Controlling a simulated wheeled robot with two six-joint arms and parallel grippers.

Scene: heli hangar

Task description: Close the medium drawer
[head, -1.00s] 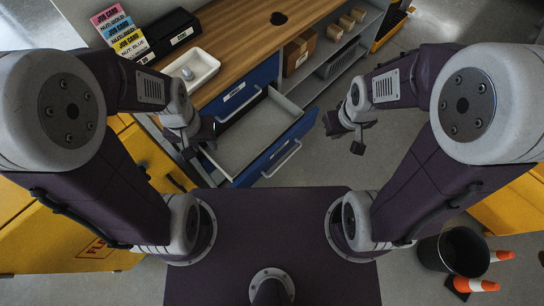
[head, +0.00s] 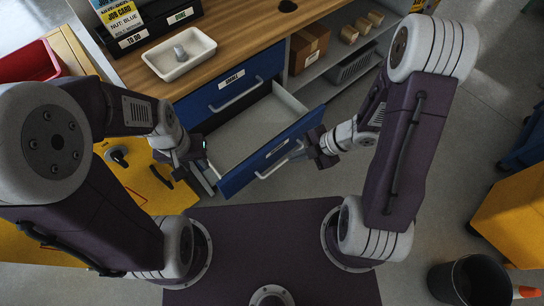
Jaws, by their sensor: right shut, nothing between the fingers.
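The open drawer (head: 245,170) has a blue front with a label, too small to read, and a pale handle (head: 279,160). It is pulled out below the closed upper drawer labelled SMALL (head: 228,92), and its empty grey inside shows. My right gripper (head: 318,150) is shut and empty at the outer face of the open drawer's front, beside the handle's right end. I cannot tell whether it touches. My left gripper (head: 196,168) is beside the drawer's left side; its fingers are too dark to tell open from shut.
Open shelves with cardboard boxes (head: 308,47) are right of the drawers. A yellow cabinet (head: 150,185) is at left. A black bin (head: 468,280) stands at lower right.

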